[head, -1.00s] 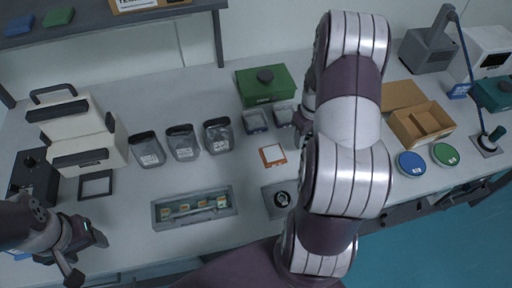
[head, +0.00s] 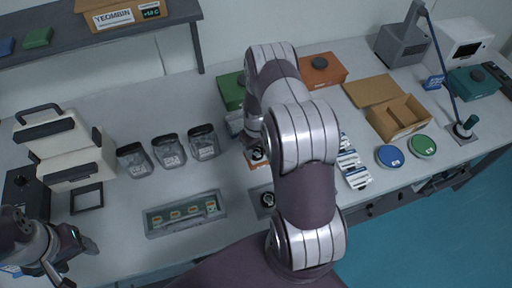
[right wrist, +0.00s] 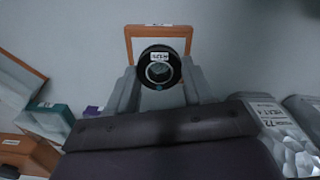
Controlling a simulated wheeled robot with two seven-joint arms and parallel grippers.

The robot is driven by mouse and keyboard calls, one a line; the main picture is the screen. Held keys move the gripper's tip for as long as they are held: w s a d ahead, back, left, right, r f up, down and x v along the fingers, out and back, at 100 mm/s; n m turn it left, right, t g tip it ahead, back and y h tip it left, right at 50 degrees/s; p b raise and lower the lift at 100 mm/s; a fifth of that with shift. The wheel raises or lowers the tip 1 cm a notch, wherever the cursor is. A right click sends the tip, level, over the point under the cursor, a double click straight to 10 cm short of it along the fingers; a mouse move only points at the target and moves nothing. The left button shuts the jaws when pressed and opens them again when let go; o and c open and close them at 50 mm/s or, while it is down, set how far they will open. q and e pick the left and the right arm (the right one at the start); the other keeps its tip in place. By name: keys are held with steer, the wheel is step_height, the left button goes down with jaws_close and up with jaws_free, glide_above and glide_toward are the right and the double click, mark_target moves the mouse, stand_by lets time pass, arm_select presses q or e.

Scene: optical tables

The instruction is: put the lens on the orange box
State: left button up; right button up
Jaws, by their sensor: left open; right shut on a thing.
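The lens (right wrist: 158,68), a black ring with a clear centre and a small white label, is between the fingers of my right gripper (right wrist: 160,92). In the head view the lens (head: 258,155) shows just below my right gripper (head: 255,146), over an orange-edged white tile (right wrist: 128,42). I cannot tell whether the lens touches the tile. The orange box (head: 322,74), with a dark round piece on top, stands at the back, right of my right arm. My left gripper (head: 80,262) is open and empty at the lower left.
Several grey containers (head: 169,153) stand left of my right gripper. A green box (head: 231,92) is partly hidden behind my arm. A grey plate with a dark round part (head: 267,199) lies in front. An open cardboard box (head: 398,118) and blue and green discs lie right.

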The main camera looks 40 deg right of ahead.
steer(key=shift+f, duration=0.2)
steer(key=o, duration=1)
steer(key=shift+s+r, duration=0.1)
steer(key=shift+o, duration=0.2)
steer(key=shift+d, duration=0.1)
